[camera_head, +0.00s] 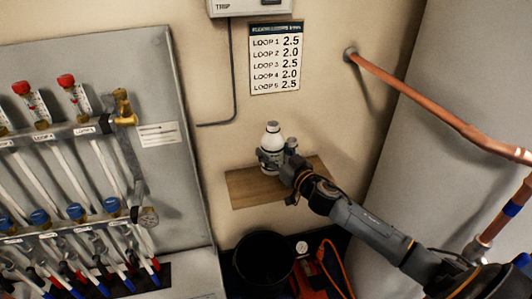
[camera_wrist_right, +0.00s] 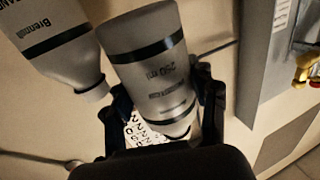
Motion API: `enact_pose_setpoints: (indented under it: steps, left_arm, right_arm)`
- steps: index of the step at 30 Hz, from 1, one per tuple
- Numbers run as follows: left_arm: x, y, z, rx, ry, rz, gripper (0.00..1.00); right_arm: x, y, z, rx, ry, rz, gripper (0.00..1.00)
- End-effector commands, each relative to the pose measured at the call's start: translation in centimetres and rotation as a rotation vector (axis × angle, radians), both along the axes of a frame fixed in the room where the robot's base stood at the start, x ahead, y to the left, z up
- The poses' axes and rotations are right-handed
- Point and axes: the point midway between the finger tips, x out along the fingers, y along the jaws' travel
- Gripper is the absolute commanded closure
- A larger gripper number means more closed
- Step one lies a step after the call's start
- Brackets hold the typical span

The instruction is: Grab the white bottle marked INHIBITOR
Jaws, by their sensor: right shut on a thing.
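A white bottle (camera_head: 271,140) with a white cap stands at the wooden shelf on the back wall in the head view. My right gripper (camera_head: 279,161) is at the bottle's right side and covers part of it. In the right wrist view, my right gripper (camera_wrist_right: 163,92) is shut on a white bottle (camera_wrist_right: 147,62) with dark bands, one finger on each side. A second white bottle (camera_wrist_right: 62,48), printed "Brenn…", is close on the left. My left gripper is out of view.
The wooden shelf (camera_head: 247,190) has bare board left of the bottle. A manifold panel (camera_head: 178,195) with valves stands at left. A copper pipe (camera_head: 430,105) crosses at right. A black bucket (camera_head: 263,263) and an orange-red case (camera_head: 310,277) lie below.

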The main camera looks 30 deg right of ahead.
Motion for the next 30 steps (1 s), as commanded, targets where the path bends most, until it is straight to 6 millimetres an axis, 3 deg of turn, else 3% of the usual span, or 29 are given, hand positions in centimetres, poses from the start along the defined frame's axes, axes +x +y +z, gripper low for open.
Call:
enact_pose_setpoints:
  steps: [15, 30]
  left_arm:
    - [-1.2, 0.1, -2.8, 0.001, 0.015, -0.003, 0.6]
    - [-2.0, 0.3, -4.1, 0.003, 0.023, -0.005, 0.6]
  right_arm:
    - [-5.1, -3.0, 2.5, -0.001, 0.001, -0.001, 0.79]
    - [-7.3, -4.3, 3.6, -0.001, 0.0, -0.001, 0.79]
